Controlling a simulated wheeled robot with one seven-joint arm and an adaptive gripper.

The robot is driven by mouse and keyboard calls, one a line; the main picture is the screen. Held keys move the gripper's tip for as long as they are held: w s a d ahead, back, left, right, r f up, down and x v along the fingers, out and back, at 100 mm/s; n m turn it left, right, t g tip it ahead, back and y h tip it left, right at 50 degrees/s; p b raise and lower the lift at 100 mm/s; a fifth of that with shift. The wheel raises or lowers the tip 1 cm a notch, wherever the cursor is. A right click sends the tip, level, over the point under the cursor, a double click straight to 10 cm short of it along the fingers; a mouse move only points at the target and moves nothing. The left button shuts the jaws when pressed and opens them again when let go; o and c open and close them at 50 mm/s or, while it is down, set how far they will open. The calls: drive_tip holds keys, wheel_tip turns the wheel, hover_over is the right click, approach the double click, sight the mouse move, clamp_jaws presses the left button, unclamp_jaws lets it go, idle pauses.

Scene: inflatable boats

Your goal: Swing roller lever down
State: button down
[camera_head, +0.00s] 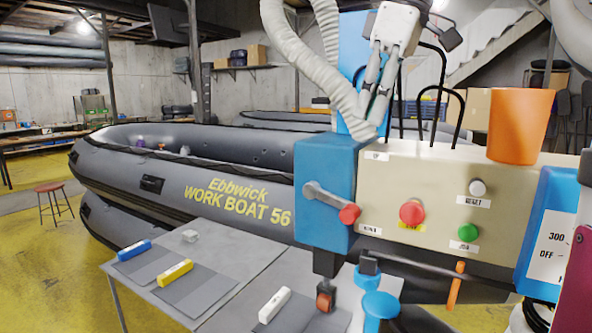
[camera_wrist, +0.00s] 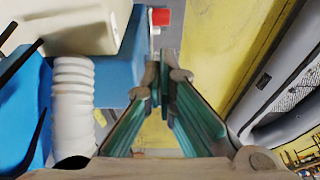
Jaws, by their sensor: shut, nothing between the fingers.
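The roller lever (camera_head: 324,199) is a grey arm with a red roller at its tip. It is mounted on the front of a blue box (camera_head: 322,232) at the left end of a beige control panel (camera_head: 390,190). The lever slants down to the right, its red end lower than its pivot. My gripper (camera_head: 372,110) points downward above the panel's left end, up and right of the lever, apart from it. In the wrist view, my gripper's fingers (camera_wrist: 160,85) are together and empty. A red piece (camera_wrist: 160,17) shows beyond them; I cannot tell whether it is the roller.
A white corrugated hose (camera_head: 308,52) runs close beside my gripper. A red button (camera_head: 412,212), a green button (camera_head: 467,232) and an orange cup (camera_head: 521,124) are at the panel. A grey table (camera_head: 215,255) and an inflatable boat (camera_head: 200,170) stand to the left.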

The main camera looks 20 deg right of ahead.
drive_tip(key=b, duration=0.1)
hover_over(351, 206)
drive_tip(key=f, duration=1.2)
drive_tip(key=shift+w, duration=0.2)
drive_tip(key=shift+f, duration=0.75)
wheel_tip(351, 206, down, 3)
drive_tip(key=t+b, duration=0.1)
drive_tip(key=b, duration=0.1)
drive_tip(key=t+y+b, duration=0.1)
drive_tip(key=b, duration=0.2)
drive_tip(key=shift+d+r+y, duration=0.1)
drive_tip(key=shift+r+y, duration=0.1)
drive_tip(key=shift+y, duration=0.1)
drive_tip(key=shift+s+f+b, duration=0.1)
drive_tip(key=shift+f+b, duration=0.35)
drive_tip(key=shift+b, duration=0.1)
